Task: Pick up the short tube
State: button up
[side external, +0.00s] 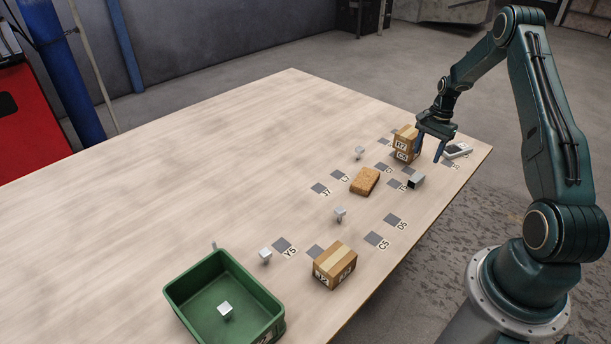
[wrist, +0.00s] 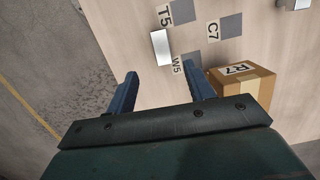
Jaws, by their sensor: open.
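The short tube (side external: 416,181) is a small silver square piece with a dark open end, lying on the table near the right edge. In the wrist view it shows as a pale silver rectangle (wrist: 161,47) beside the T5 and W5 labels. My gripper (side external: 429,150) is open and empty, pointing down, behind the tube in the side view and beside the stacked cardboard boxes. In the wrist view the tube lies beyond the gap between my two blue fingers (wrist: 160,76), apart from both.
Cardboard boxes (side external: 406,140), the upper marked R7, stand close beside my gripper. A white device (side external: 457,150) lies right. A brown block (side external: 364,181), small brackets (side external: 340,215), another carton (side external: 335,266) and a green bin (side external: 185,311) holding a bracket stand forward. The table's left is clear.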

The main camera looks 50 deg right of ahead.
send_over(417, 177)
jog(key=shift+s+d+f, duration=0.1)
jog(key=shift+d+f, duration=0.15)
jog(key=shift+f, duration=0.9)
jog(key=shift+s+d+f, duration=0.1)
jog(key=shift+d+f, duration=0.1)
jog(key=shift+f, duration=0.9)
jog(key=shift+f, duration=0.1)
jog(key=shift+w+a+f, duration=0.1)
jog(key=shift+a+f, duration=0.1)
jog(key=shift+f, duration=1.05)
jog(key=shift+w+a+f, duration=0.1)
jog(key=shift+a+f, duration=0.05)
jog(key=shift+f, duration=1.05)
jog(key=shift+c, duration=0.4)
jog(key=c, duration=1)
